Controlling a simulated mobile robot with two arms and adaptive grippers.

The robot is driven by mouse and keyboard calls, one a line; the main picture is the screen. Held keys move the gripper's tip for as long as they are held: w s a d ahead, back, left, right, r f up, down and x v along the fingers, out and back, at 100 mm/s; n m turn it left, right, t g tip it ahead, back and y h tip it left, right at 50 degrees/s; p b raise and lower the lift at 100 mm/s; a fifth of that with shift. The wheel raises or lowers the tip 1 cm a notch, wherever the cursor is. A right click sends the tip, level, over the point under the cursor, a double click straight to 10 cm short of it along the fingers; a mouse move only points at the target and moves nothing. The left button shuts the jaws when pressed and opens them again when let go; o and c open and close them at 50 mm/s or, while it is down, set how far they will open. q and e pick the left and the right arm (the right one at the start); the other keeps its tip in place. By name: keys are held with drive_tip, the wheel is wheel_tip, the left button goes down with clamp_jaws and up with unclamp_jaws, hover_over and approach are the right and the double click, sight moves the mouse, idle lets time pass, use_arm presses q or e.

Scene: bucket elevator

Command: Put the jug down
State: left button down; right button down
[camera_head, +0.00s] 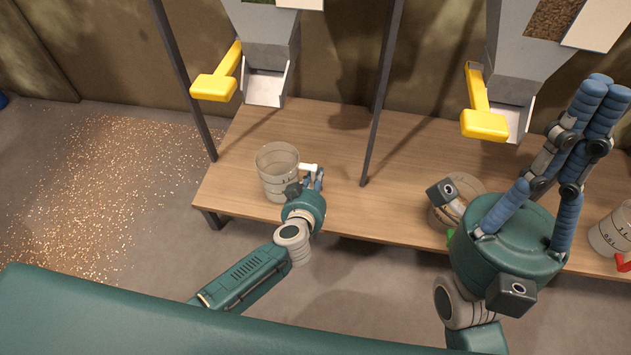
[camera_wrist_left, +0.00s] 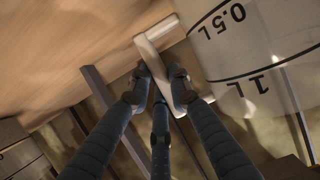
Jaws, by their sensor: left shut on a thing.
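A clear measuring jug (camera_head: 277,172) with a white handle (camera_head: 309,168) is upright over the left part of the wooden bench. I cannot tell whether its base touches the bench top. It looks empty. My left gripper (camera_head: 313,180) is shut on the handle, at the jug's right side. In the left wrist view the fingers (camera_wrist_left: 160,75) close around the white handle (camera_wrist_left: 158,35), and the jug wall (camera_wrist_left: 250,45) shows its 0.5 L and 1 L marks. My right gripper (camera_head: 602,90) is raised at the right, its fingers bunched together and empty.
The bench (camera_head: 330,140) has free room behind and right of the jug. Metal posts stand at the bench. Two hoppers with yellow levers (camera_head: 215,86) (camera_head: 484,123) hang above it. A second jug (camera_head: 466,184) is partly hidden by my right arm. A red-handled jug (camera_head: 608,232) stands far right. Grain (camera_head: 120,190) covers the floor at left.

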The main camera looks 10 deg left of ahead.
use_arm(q)
drive_tip(key=c, duration=1.6)
unclamp_jaws()
